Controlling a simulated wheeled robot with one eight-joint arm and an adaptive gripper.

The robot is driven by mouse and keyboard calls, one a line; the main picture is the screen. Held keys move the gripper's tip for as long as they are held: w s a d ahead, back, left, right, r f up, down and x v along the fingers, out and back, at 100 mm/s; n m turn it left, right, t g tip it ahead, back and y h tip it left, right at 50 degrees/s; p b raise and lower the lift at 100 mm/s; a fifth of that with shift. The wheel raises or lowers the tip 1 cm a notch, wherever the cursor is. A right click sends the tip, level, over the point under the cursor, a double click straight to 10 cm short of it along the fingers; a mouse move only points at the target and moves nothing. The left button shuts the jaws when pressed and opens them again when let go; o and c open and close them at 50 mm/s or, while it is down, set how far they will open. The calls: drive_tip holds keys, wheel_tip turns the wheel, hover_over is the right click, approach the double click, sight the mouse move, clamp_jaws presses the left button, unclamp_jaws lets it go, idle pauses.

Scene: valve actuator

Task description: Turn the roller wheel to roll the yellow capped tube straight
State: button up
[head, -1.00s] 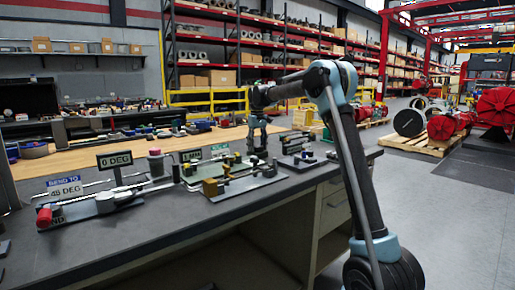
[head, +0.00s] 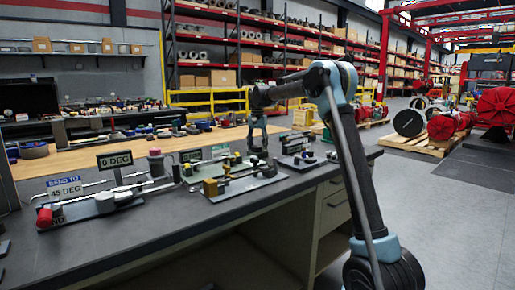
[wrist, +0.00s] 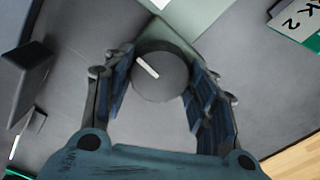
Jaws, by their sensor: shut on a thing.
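A dark round wheel (wrist: 158,78) with a white mark on its top sits between the fingers of my gripper (wrist: 160,62) in the wrist view. I take it for the roller wheel. The blue fingers close on it from both sides. In the head view my gripper (head: 257,152) is low over the far right part of the dark bench (head: 150,247), and the wheel is hidden behind it there. I cannot pick out the yellow capped tube for certain; small yellow parts beside the gripper are too small to tell.
A fixture with a brass-coloured block (head: 210,187) stands in front of my gripper. Left of it are a "0 DEG" sign (head: 115,160), a "45 DEG" sign (head: 65,188) and a red-ended bar tool (head: 45,216). The bench's front left is mostly clear. A sign edge (wrist: 297,22) shows in the wrist view.

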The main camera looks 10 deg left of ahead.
drive_tip(key=m, duration=1.4)
drive_tip(key=shift+a+m, duration=0.1)
drive_tip(key=shift+m, duration=0.2)
drive_tip(key=m, duration=0.5)
drive_tip(key=shift+w, duration=0.1)
drive_tip(key=m, duration=0.4)
drive_tip(key=shift+m, duration=0.3)
drive_tip(key=shift+w, duration=0.1)
drive_tip(key=o, duration=1)
drive_tip(key=shift+o, duration=0.2)
